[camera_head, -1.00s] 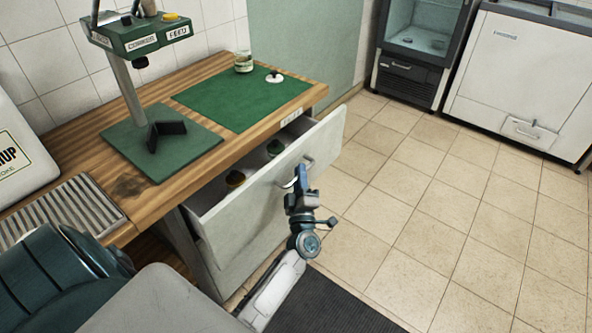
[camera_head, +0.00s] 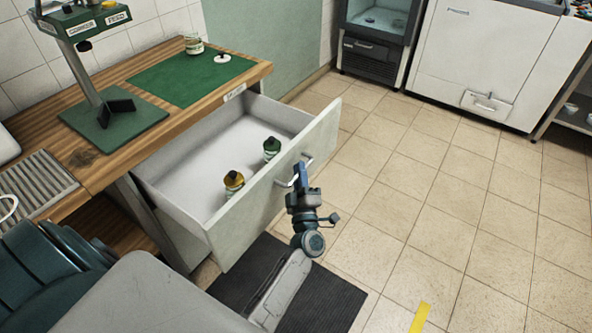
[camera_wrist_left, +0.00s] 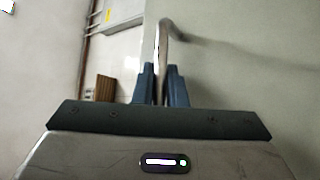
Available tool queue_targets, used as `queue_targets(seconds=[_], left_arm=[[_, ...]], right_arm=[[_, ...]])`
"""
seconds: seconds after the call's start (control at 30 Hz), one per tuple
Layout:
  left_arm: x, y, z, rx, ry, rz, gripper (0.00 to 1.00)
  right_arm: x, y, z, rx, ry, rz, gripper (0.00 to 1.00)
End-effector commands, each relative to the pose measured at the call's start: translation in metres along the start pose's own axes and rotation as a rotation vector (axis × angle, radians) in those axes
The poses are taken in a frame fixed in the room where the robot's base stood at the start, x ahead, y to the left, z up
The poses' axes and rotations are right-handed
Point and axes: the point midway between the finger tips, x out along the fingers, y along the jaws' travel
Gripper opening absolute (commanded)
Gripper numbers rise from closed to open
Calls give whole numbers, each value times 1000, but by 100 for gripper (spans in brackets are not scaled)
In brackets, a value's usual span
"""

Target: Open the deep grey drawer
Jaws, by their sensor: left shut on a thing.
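The deep grey drawer (camera_head: 262,205) stands pulled well out from under the wooden counter in the head view. Its pale inside shows, with a jar with a yellow-orange lid (camera_head: 234,183) and a jar with a dark green lid (camera_head: 271,149) near its front panel. My left gripper (camera_head: 300,172) is at the drawer's metal bar handle (camera_head: 306,161), shut on it. In the left wrist view the handle (camera_wrist_left: 164,40) runs down between the two blue fingertips (camera_wrist_left: 161,85). My right gripper does not show.
The wooden counter (camera_head: 150,142) carries a green mat (camera_head: 165,82), a green stand (camera_head: 112,122), a jar (camera_head: 194,44) and a white lid (camera_head: 222,58). A dark floor mat (camera_head: 240,275) lies below the drawer. The tiled floor to the right is clear up to the white cabinet (camera_head: 482,60).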

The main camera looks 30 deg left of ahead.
Motion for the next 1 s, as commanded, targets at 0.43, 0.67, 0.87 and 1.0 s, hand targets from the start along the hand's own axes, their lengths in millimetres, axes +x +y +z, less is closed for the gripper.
queue_targets(seconds=[0.43,0.67,0.87,1.0], left_arm=[[-2,1,1,0,2,-1,0],[-2,1,1,0,2,0,21],[-2,0,2,0,1,0,21],[-5,-4,6,0,0,0,21]], right_arm=[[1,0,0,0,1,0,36],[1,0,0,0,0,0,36],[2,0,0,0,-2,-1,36],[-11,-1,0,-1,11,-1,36]])
